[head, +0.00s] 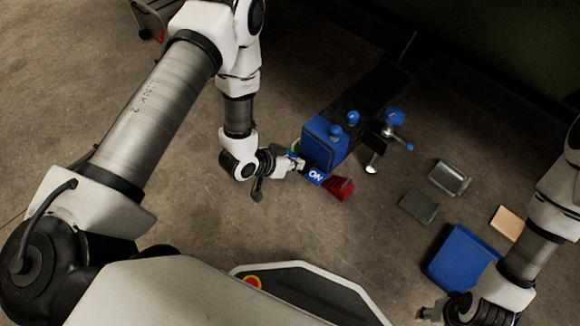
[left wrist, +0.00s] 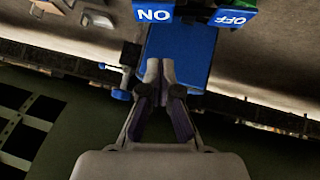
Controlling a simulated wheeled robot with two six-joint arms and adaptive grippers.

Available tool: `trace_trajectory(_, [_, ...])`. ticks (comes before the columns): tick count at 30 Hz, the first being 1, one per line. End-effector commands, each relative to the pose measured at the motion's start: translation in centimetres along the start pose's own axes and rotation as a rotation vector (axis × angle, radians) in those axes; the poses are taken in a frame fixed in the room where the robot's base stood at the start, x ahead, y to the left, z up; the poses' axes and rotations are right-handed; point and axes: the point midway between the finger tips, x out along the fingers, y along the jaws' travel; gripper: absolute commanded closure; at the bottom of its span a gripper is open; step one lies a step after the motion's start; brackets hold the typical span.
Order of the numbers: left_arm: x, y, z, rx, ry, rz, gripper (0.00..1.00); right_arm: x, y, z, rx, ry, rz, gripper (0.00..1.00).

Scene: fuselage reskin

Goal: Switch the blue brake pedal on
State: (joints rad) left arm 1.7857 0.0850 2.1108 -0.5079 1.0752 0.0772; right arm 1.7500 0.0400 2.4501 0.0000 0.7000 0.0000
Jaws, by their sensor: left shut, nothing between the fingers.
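The blue brake unit (head: 325,145) stands on the floor near the centre of the head view. Its blue ON plate (head: 316,177) faces me, beside a red flared part (head: 340,188). In the left wrist view the ON plate (left wrist: 154,14) and the OFF plate (left wrist: 232,17) appear upside down at the top edge, with the blue body (left wrist: 185,45) below them. My left gripper (head: 299,163) is shut and empty, close beside the ON plate; contact is unclear. Its closed fingers also show in the left wrist view (left wrist: 160,68). My right gripper (head: 432,313) is low at the right, its jaws unclear.
A blue bin or block (head: 458,258), a tan block (head: 507,222), a dark plate (head: 418,206) and a metal tray (head: 450,178) lie on the floor at the right. A blue-handled clamp (head: 394,118) sits right of the brake unit. Floor between is clear.

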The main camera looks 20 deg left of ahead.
Motion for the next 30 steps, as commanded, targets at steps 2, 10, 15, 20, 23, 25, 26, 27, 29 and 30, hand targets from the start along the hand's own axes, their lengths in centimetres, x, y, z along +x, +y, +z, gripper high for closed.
trace_trajectory(2, [2.3,-0.1,0.5,0.005,0.001,0.002,1.00,1.7,0.0,0.0,0.000,0.000,0.000,0.60])
trace_trajectory(10, [6.8,-0.1,2.2,0.000,-0.001,0.001,1.00,4.8,0.1,-0.1,0.005,0.003,0.001,0.60])
trace_trajectory(15, [7.5,0.0,2.9,0.000,-0.001,0.000,1.00,5.3,0.1,-0.2,0.007,0.005,0.001,0.60])
trace_trajectory(20, [7.5,0.0,2.8,0.000,0.000,0.000,1.00,5.2,0.1,-0.2,0.007,0.005,0.001,0.60])
trace_trajectory(23, [7.5,0.0,2.8,0.000,0.000,0.000,1.00,5.2,0.1,-0.2,0.007,0.005,0.001,0.60])
trace_trajectory(25, [7.5,0.0,2.8,0.000,-0.001,-0.001,1.00,5.2,0.1,-0.2,0.007,0.005,0.001,0.60])
trace_trajectory(26, [7.5,0.0,2.8,0.001,-0.001,-0.001,1.00,5.2,0.1,-0.2,0.007,0.005,0.001,0.60])
trace_trajectory(27, [7.5,0.0,2.8,0.003,-0.001,-0.003,1.00,5.1,0.1,-0.2,0.007,0.005,0.001,0.60])
trace_trajectory(29, [7.5,0.0,2.8,0.008,-0.001,-0.008,1.00,5.0,0.1,-0.2,0.007,0.005,0.001,0.60])
trace_trajectory(30, [7.5,0.0,2.8,0.015,-0.001,-0.013,1.00,4.9,0.1,-0.2,0.007,0.005,0.001,0.60])
